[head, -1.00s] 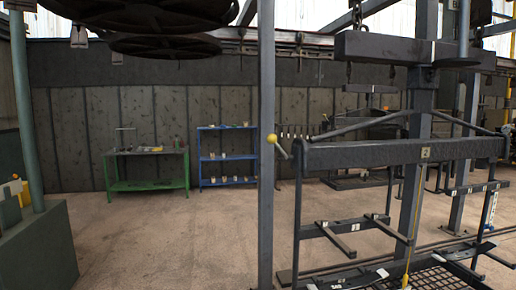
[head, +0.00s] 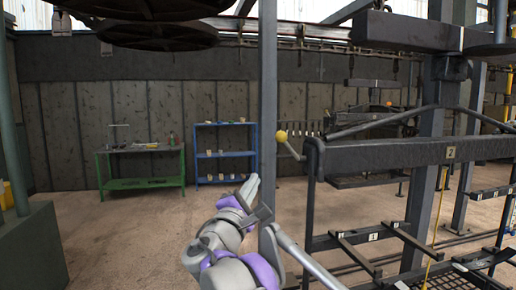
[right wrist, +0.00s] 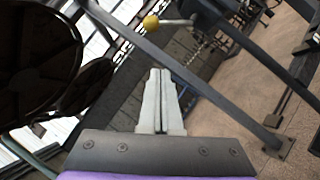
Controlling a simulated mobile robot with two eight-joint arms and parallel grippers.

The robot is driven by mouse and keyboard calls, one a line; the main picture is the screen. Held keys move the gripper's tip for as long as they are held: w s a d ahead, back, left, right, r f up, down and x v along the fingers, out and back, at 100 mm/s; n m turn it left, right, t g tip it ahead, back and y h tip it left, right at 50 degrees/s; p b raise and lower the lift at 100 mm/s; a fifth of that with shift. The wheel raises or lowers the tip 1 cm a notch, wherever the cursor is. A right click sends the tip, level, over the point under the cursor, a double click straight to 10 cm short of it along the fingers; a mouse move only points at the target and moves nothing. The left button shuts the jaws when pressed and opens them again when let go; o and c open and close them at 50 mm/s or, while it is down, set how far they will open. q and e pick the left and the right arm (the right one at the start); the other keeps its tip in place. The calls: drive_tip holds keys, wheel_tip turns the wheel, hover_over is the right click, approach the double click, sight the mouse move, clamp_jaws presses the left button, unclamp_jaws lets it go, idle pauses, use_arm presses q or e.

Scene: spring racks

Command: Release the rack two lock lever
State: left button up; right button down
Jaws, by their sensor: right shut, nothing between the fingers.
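The lock lever is a short grey rod with a yellow ball knob (head: 281,136) at the left end of the rack two crossbeam (head: 400,154), which bears a "2" label. In the right wrist view the knob (right wrist: 151,22) is at the top, beyond my fingertips. My right gripper (head: 252,182) is in the head view, below and left of the knob and apart from it. In the right wrist view its fingers (right wrist: 159,72) are together with nothing between them. My left gripper is not in view.
A grey upright post (head: 267,80) stands just left of the knob, close to my right gripper. A green workbench (head: 142,184) and a blue shelf (head: 224,181) stand at the back wall. Large dark discs (head: 155,36) hang overhead. Open floor lies at left.

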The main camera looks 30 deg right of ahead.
drive_tip(key=shift+w+a+r+n, duration=0.3)
drive_tip(key=shift+a+r, duration=0.1)
drive_tip(key=shift+r, duration=0.25)
drive_tip(key=shift+d, duration=0.1)
drive_tip(key=s+d+r+p+x, duration=0.1)
drive_tip(key=s+p+x, duration=0.1)
drive_tip(key=x, duration=1)
drive_tip(key=shift+w+d+r, duration=0.3)
drive_tip(key=shift+d+r, duration=0.05)
drive_tip(key=shift+r, duration=0.05)
drive_tip(key=shift+s, duration=0.1)
